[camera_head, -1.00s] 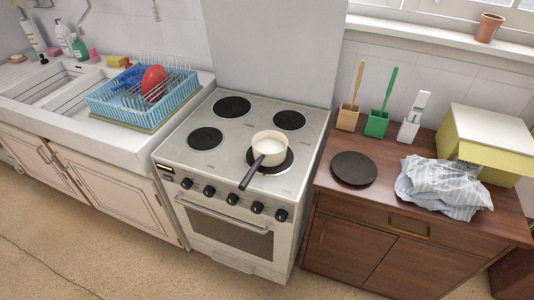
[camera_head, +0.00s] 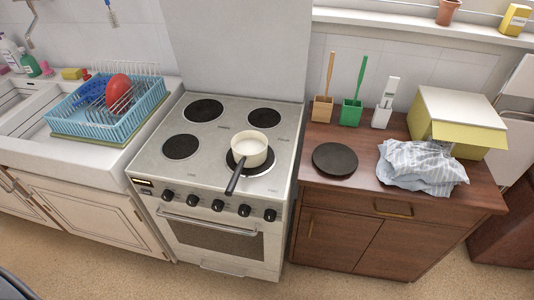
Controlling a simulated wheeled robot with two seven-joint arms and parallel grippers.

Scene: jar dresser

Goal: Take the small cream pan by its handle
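The small cream pan (camera_head: 249,147) sits upright on the front right hotplate of the white stove (camera_head: 200,168). Its dark handle (camera_head: 235,178) points toward me, slightly left, and reaches over the stove's front edge above the knobs. Neither of my grippers is in view. A dark curved shape shows at the bottom left corner; I cannot tell what it is.
Left of the stove, a blue dish rack (camera_head: 75,128) stands by the sink. Right of it, a wooden cabinet (camera_head: 318,192) carries a dark round disc (camera_head: 335,159), a striped cloth (camera_head: 420,165), a yellow-and-white box (camera_head: 460,110) and utensil holders. The floor in front is clear.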

